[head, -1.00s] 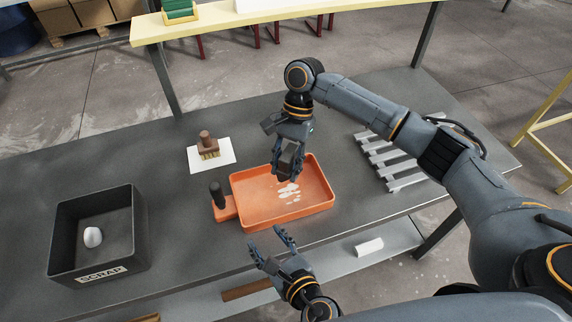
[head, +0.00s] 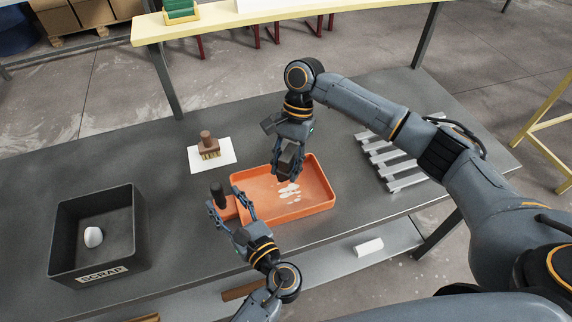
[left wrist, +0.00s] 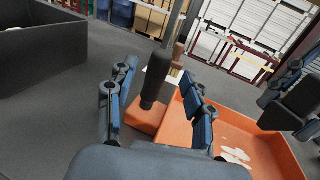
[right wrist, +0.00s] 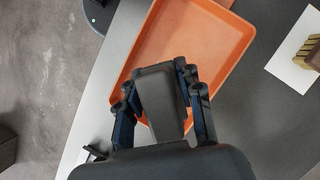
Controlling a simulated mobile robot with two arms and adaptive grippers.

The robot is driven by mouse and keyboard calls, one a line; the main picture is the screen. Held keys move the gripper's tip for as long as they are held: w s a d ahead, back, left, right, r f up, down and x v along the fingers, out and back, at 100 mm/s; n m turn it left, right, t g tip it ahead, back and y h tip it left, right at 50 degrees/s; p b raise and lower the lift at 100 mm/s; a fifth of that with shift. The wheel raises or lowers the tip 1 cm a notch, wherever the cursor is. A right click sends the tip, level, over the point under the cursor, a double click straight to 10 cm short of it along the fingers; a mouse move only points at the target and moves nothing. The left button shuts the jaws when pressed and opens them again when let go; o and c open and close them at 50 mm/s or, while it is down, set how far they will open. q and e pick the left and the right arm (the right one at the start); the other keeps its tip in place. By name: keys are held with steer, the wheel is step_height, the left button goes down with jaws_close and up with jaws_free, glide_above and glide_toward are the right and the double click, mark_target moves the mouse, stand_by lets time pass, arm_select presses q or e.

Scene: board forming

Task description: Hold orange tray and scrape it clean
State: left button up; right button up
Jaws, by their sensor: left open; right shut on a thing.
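The orange tray (head: 318,200) lies on the dark workbench, with white residue (head: 289,192) on its floor. A black upright handle (head: 217,190) stands on an orange tab at the tray's left end. My left gripper (head: 228,203) is open, low at that end. In the left wrist view the handle (left wrist: 157,76) shows between the spread fingers, a little beyond them. My right gripper (head: 290,172) is shut on a dark grey block-like tool (right wrist: 160,98) above the tray. The fingers hide part of it, and I cannot tell whether its lower end touches the tray.
A black SCRAP bin (head: 65,235) with a white lump inside stands at the left. A wooden brush (head: 208,146) sits on a white sheet (head: 226,165) behind the tray. A grey slatted rack (head: 388,160) is at the right. The bench between bin and tray is clear.

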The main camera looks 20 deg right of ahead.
mark_target(219, 194)
arm_select(q)
steer(key=shift+x, duration=2.4)
jaws_close()
steer(key=shift+s+f, duration=0.1)
steer(key=shift+f, duration=0.1)
